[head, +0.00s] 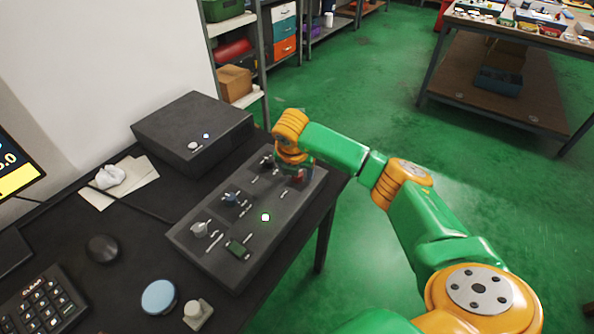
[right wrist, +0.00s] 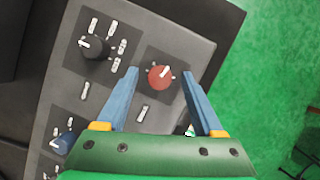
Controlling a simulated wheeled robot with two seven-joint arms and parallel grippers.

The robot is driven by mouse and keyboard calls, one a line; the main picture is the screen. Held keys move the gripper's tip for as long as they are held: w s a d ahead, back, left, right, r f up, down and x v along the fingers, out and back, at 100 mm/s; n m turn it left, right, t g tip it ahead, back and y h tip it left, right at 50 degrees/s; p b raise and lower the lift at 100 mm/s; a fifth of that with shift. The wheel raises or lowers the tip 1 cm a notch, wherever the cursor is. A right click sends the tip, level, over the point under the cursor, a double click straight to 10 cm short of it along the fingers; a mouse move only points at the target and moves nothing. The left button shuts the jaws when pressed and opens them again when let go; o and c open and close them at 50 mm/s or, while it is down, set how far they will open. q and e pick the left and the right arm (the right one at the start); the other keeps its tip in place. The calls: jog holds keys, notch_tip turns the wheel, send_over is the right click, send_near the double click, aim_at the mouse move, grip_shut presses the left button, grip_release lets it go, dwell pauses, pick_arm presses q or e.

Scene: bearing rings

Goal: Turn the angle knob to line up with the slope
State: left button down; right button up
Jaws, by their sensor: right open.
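The control panel (head: 215,262) lies on the dark table and carries several knobs. In the right wrist view, a red knob (right wrist: 158,78) with a white pointer aimed up and right sits between my open right gripper's fingers (right wrist: 160,74). The fingers are on either side of it, with visible gaps; contact is not seen. A black knob (right wrist: 95,47) points left, with white marks around it. A blue knob (right wrist: 66,143) is partly cut off at lower left. I cannot tell which knob is the angle knob or which mark is the slope. My left gripper is not in view.
A grey box (head: 190,120) stands behind the panel. Open floor is right.

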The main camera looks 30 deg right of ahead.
jog(key=v, duration=0.7)
dwell(1.0)
